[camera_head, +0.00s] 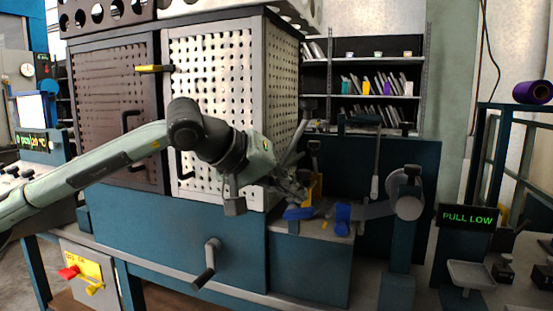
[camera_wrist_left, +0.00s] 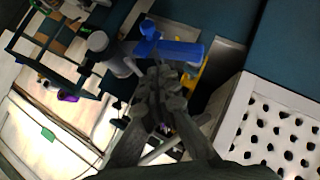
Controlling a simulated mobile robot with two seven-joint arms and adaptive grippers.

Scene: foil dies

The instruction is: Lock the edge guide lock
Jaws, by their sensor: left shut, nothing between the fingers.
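My left gripper (camera_head: 297,193) reaches in from the left, its fingers shut and empty, beside the edge guide area at the right of the perforated cabinet. In the left wrist view its fingertips (camera_wrist_left: 165,75) are together just below a blue bar (camera_wrist_left: 178,50). The blue bar (camera_head: 298,213) and a blue knob (camera_head: 343,215) lie on the ledge in the head view. The knob also shows in the wrist view (camera_wrist_left: 148,29). A yellow piece (camera_head: 315,188) stands behind the fingers. I cannot tell which part is the edge guide lock, or whether the fingertips touch the bar. My right gripper is out of view.
The white perforated door (camera_head: 215,100) stands close to my left arm. A crank handle (camera_head: 207,264) sticks out of the blue front below. A grey roller (camera_head: 407,195) is right of the ledge. A sign reading PULL LOW (camera_head: 467,217) is farther right.

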